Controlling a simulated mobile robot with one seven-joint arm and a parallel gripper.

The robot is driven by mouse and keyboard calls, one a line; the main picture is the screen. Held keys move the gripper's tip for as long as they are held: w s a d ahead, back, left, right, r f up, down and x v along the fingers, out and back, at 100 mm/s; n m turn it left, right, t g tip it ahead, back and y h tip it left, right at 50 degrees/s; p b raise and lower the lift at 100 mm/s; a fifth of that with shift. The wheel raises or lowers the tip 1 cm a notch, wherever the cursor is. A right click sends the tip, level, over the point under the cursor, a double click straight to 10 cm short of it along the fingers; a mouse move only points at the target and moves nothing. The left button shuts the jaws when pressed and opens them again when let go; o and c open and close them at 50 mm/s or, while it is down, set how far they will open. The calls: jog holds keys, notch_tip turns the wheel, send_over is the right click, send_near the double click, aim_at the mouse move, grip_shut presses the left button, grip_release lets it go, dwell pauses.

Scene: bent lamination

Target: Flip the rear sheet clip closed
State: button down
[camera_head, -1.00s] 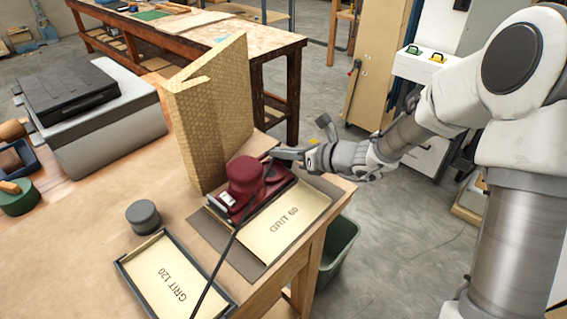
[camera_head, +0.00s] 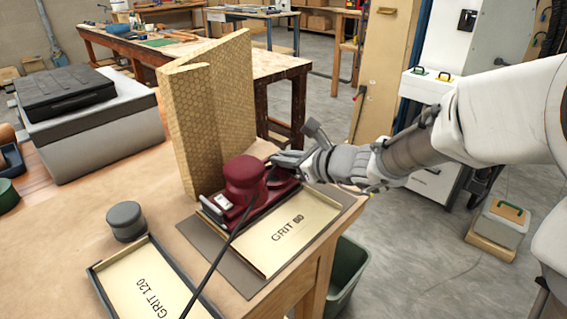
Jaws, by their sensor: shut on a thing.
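A dark red sander (camera_head: 243,182) sits at the near right of the workbench, on a dark mat beside the GRIT 60 tray. Its black cord runs down toward the bottom of the picture. My gripper (camera_head: 275,160) reaches in from the right, low at the sander's far right end. It is shut at that end, where the rear sheet clip would be. The clip itself is too small and too covered by my fingers to make out, so I cannot tell its angle.
The GRIT 60 tray (camera_head: 326,214) lies right of the sander, and the GRIT 120 tray (camera_head: 102,278) lies front left. A tall bent wooden lamination (camera_head: 186,135) rises close behind the sander. A bin (camera_head: 347,268) stands beside the bench.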

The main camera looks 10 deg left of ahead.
jog(key=shift+s+a, duration=0.1)
jog(key=shift+a, duration=0.05)
jog(key=c, duration=1.2)
grip_release()
jog(key=p+v, duration=0.5)
jog(key=v, duration=1.2)
jog(key=shift+s, duration=0.15)
